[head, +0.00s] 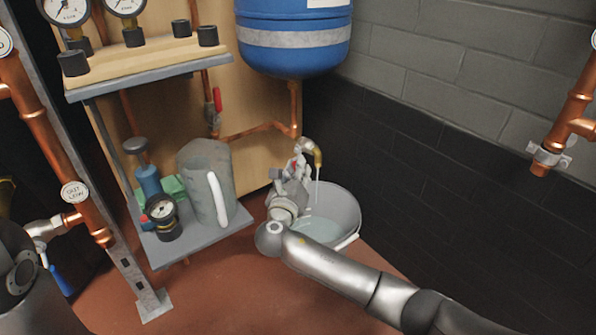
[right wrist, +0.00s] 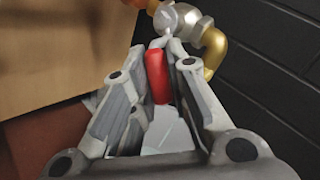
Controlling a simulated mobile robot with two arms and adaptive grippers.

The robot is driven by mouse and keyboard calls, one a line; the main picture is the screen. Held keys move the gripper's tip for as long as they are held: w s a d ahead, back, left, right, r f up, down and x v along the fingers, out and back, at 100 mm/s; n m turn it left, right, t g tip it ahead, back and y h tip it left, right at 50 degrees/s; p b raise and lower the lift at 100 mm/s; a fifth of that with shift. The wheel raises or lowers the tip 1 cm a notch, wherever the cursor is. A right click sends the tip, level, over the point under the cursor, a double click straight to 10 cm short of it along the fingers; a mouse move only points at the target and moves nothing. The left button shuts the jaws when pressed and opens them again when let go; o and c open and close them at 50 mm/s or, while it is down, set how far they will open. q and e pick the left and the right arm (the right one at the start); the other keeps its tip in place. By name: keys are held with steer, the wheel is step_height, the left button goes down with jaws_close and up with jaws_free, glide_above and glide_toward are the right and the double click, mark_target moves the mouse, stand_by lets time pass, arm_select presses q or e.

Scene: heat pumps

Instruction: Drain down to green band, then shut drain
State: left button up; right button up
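The drain valve (right wrist: 180,18) with its brass spout (head: 313,152) sits below the blue tank. A thin stream of water falls from the spout into a grey bucket (head: 345,205) with water in it. My right gripper (head: 297,172) is at the valve. In the right wrist view its fingers (right wrist: 163,75) close around the valve's red lever (right wrist: 157,77), which hangs down between them. Two dial gauges (head: 68,8) (head: 125,4) stand at the top left, cut by the frame; I cannot make out a green band or read the needles. My left gripper is not in view.
A lower shelf (head: 205,243) left of the bucket holds a grey jug (head: 208,185), a blue hand pump (head: 149,181) and a small gauge (head: 161,213). The blue tank (head: 293,58) hangs above. A brick wall (head: 440,130) stands behind and right. Copper pipes (head: 45,130) run at the left.

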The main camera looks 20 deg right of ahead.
jaws_close()
steer(key=shift+f, duration=0.15)
steer(key=shift+w+a+f+m+t+h+b, duration=0.15)
steer(key=shift+w+m+t+b, duration=0.1)
steer(key=shift+m+b, duration=0.15)
steer(key=shift+w+f+m+t+h+b, duration=0.1)
steer(key=shift+f+m+t+h+b, duration=0.05)
steer(key=shift+m+t+b, duration=0.2)
steer(key=shift+w+a+f+m+t+h+b, duration=0.15)
steer(key=shift+w+m+t+h+b, duration=0.15)
steer(key=shift+m+h+b, duration=0.5)
steer(key=shift+w+a+r+m+t+h+b, duration=0.15)
steer(key=shift+w+m+h+b, duration=0.25)
steer(key=shift+m+b, duration=0.65)
steer(key=shift+w+a+f+m+t+h+b, duration=0.15)
steer(key=shift+w+m+t+h+b, duration=0.15)
steer(key=shift+m+h+b, duration=0.6)
steer(key=shift+w+m, duration=0.1)
steer(key=shift+m, duration=0.2)
steer(key=o, duration=0.6)
jaws_free()
